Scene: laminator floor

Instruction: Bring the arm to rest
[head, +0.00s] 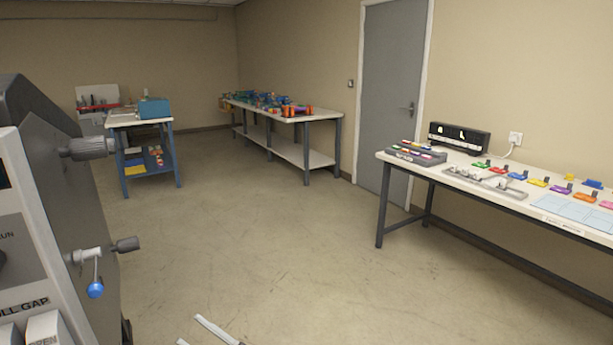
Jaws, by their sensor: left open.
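My left gripper (189,329) shows only at the bottom edge, left of the middle, as two pale finger tips set apart. It is open, with only bare floor between the fingers. The rest of the left arm is cut off by the frame edge. My right gripper is out of the frame.
A grey machine (62,220) with knobs and a blue-tipped lever (95,289) stands close at the left. A workbench (480,197) with coloured pieces runs along the right wall. A blue cart (127,185) and a long table (325,115) stand farther back. The middle floor is clear.

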